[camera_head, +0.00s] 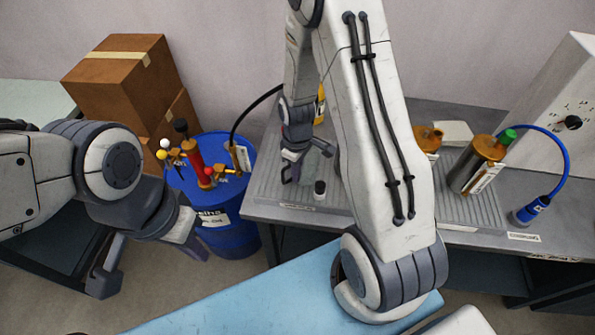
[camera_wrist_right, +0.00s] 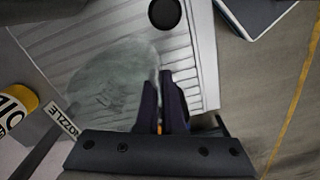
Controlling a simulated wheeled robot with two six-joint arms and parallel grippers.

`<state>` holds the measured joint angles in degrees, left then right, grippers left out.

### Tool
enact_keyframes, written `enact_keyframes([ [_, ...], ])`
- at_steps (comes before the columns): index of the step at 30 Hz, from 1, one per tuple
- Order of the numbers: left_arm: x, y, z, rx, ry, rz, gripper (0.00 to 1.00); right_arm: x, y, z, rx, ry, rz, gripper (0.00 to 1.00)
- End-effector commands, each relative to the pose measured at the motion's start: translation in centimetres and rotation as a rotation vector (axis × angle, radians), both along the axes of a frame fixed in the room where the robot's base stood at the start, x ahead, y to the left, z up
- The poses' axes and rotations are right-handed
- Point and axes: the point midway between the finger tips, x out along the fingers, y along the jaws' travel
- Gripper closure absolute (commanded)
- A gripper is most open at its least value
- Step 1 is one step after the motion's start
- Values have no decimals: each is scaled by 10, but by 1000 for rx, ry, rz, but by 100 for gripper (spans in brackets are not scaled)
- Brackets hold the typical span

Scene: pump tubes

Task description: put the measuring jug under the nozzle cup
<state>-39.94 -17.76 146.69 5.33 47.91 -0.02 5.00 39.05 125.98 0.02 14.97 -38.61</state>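In the right wrist view a clear, round measuring jug (camera_wrist_right: 112,80) stands out faintly against the ribbed bench top. My right gripper (camera_wrist_right: 165,88) has its two dark fingers close together at the jug's right edge, with what looks like its side or handle between them. In the head view my right gripper (camera_head: 307,160) is low over the left end of the bench, and the jug is hard to make out there. A NOZZLE label (camera_wrist_right: 62,119) lies left of the jug; the nozzle cup itself I cannot pick out. My left gripper (camera_head: 148,265) is open and empty, left of the bench.
A blue drum (camera_head: 228,237) with a red pump stands left of the bench. Brass canisters (camera_head: 478,165) and a blue hose (camera_head: 560,155) are at the right.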

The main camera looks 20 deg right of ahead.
Motion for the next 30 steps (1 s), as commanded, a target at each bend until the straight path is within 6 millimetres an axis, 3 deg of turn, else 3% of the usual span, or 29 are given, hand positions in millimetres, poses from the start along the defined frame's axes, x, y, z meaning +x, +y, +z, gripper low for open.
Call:
enact_keyframes([
  [2,0,0,-3,0,0,0,100,0,0,-4,-1,1,0,100],
  [3,0,0,-2,0,0,0,100,0,0,-3,0,0,0,84],
  [5,0,0,-2,0,0,0,100,0,0,-3,0,0,0,65],
  [18,0,0,-6,0,0,0,100,0,0,-4,0,-1,0,65],
  [30,0,0,47,-1,-1,0,100,0,0,55,0,-1,0,65],
])
